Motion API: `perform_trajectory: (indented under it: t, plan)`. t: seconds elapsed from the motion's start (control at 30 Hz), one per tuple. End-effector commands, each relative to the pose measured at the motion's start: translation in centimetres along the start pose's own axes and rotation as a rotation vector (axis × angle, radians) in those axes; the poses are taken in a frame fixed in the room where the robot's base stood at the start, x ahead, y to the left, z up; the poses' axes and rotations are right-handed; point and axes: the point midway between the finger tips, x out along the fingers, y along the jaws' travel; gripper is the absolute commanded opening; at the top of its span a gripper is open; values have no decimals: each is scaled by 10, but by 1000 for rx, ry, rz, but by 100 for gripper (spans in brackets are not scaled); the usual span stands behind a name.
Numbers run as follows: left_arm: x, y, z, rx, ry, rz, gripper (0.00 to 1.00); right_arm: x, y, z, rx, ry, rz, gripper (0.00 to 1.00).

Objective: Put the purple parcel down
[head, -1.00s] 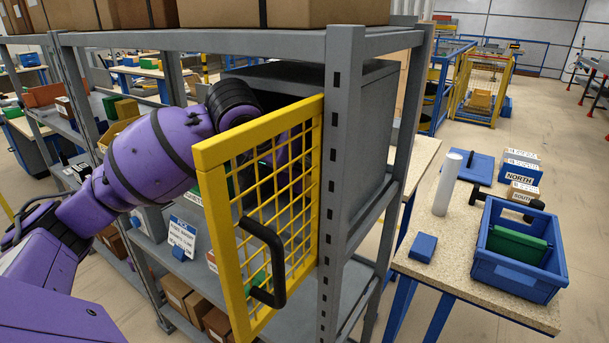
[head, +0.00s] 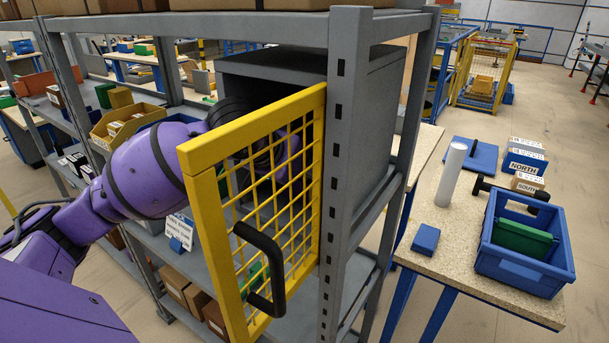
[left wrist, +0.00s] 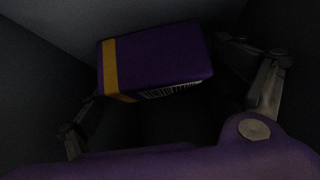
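The purple parcel (left wrist: 158,58), with a yellow stripe and a barcode label, shows in the left wrist view inside a dark space. My left gripper (left wrist: 170,78) has one finger at each side of it and appears closed on it. Whether the parcel touches a surface below is too dark to tell. In the head view, my left arm reaches behind the open yellow mesh door (head: 212,190) into the grey cabinet (head: 370,110); the parcel and left fingertips are hidden there. My right gripper is out of view.
The mesh door with its black handle (head: 262,265) stands close beside my arm. The grey shelf post (head: 343,200) is right of it. A table (head: 450,240) at right carries a blue bin (head: 518,275), a white cylinder (head: 450,175) and a blue block (head: 425,239).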

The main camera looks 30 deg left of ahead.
Motion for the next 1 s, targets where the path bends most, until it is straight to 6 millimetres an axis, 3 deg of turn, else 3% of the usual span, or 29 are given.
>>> perform_trajectory:
  t: [0.47, 1.0]
  plan:
    - [-9, -1, -4, 1, 4, -1, 96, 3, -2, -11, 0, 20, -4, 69]
    - [-110, -1, -3, 2, 2, -2, 96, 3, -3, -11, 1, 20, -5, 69]
